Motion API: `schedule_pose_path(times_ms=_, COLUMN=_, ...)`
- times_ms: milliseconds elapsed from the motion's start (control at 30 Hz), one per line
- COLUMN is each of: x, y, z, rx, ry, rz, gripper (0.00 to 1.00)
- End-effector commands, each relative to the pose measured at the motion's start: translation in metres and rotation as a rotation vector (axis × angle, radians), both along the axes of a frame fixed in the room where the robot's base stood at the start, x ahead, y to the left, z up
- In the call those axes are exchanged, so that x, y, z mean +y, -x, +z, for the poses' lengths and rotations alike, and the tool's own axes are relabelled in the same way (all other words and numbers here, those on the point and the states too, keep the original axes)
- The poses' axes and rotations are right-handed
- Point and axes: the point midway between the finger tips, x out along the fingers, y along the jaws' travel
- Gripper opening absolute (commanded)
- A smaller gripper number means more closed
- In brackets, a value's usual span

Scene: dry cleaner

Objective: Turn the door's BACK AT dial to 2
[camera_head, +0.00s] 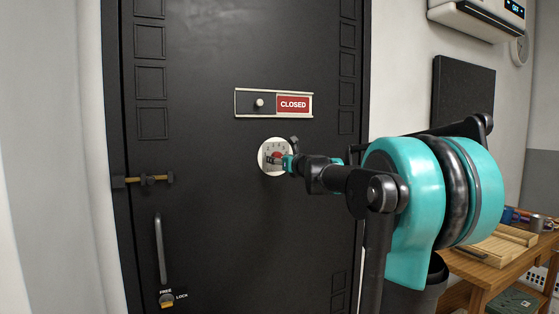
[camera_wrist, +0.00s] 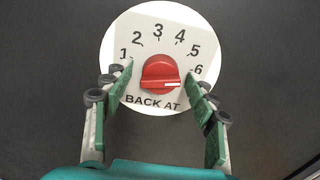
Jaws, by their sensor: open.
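The BACK AT dial is a round white plate (camera_head: 265,147) on the dark door (camera_head: 215,60). In the wrist view its face (camera_wrist: 150,35) shows the numbers 1 to 6 in an arc over a red knob (camera_wrist: 158,70). A short white mark on the knob lies at its lower right, on the side of the 6, well away from the 2. My gripper (camera_wrist: 158,80) is open, with one green-padded finger on each side of the knob and a visible gap to it. In the head view my gripper (camera_head: 288,162) partly covers the dial.
A CLOSED sign with a slider (camera_head: 258,103) sits just above the dial. A latch (camera_head: 147,180), a bar handle (camera_head: 160,248) and a FREE/LOCK knob (camera_head: 166,300) are on the door's left. A wooden table (camera_head: 470,268) with items stands at the right.

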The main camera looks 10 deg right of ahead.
Motion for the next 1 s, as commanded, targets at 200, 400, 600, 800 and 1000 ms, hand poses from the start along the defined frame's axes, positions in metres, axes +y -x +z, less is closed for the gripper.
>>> schedule_pose_path(times_ms=200, x=-0.0001, y=-0.0001, z=0.0, rx=0.0, ry=0.0, rz=0.0, gripper=0.56)
schedule_pose_path(times_ms=400, x=-0.0001, y=0.0, z=0.0, rx=0.0, ry=0.0, rz=0.0, gripper=0.31)
schedule_pose_path(times_ms=600, x=-0.0002, y=0.0, z=0.0001, rx=0.0, ry=0.0, rz=0.0, gripper=0.08)
schedule_pose_path(times_ms=800, x=-0.0003, y=0.0, z=0.0001, rx=-0.005, ry=0.014, rz=-0.001, gripper=0.08)
schedule_pose_path(times_ms=1000, x=-0.0005, y=-0.0001, z=0.0001, rx=-0.027, ry=0.084, rz=-0.001, gripper=0.08)
